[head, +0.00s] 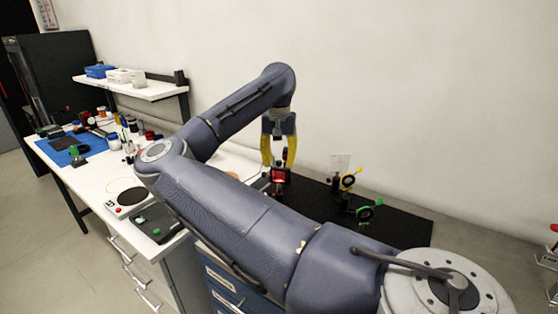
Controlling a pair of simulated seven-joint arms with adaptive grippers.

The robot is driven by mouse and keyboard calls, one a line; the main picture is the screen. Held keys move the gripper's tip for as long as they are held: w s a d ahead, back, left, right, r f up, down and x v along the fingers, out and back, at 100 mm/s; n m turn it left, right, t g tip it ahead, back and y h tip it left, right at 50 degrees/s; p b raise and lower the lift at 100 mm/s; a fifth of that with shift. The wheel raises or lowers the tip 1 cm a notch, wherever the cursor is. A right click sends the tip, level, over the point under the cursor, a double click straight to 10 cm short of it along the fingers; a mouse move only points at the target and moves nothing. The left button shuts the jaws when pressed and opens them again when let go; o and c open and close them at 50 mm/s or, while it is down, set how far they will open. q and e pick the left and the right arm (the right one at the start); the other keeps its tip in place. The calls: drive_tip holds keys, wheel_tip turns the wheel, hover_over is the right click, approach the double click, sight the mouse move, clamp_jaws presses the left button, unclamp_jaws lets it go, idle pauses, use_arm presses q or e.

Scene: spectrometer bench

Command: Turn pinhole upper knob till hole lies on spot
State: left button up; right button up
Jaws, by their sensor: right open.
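My right gripper (278,160) hangs from my bent arm with its yellow fingers pointing down over the black optics board (405,220). The fingers are open. Between and just below the fingertips stands a small dark mount with a bright red face (280,175). I cannot tell whether this is the pinhole mount, nor whether a finger touches it. The pinhole's upper knob, hole and light spot are too small or hidden to make out. My left gripper is out of the picture.
On the board to the right stand a yellow-ringed mount (348,181), a green-ringed mount (368,212) and a clear plate (340,163). My right arm hides much of the bench. A white shelf (150,91) and a blue mat (78,153) with small items are at left.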

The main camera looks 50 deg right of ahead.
clamp_jaws()
drive_tip(key=shift+r, duration=0.1)
idle(0.4)
drive_tip(key=n, duration=0.4)
drive_tip(key=shift+n, duration=0.3)
drive_tip(key=n, duration=0.4)
drive_tip(key=shift+a+n, duration=0.1)
drive_tip(key=shift+n, duration=0.2)
drive_tip(key=n, duration=0.3)
drive_tip(key=shift+n, duration=0.3)
drive_tip(key=n, duration=0.3)
drive_tip(key=shift+n, duration=0.4)
drive_tip(key=n, duration=0.6)
drive_tip(key=shift+a, duration=0.1)
drive_tip(key=shift+c, duration=0.2)
unclamp_jaws()
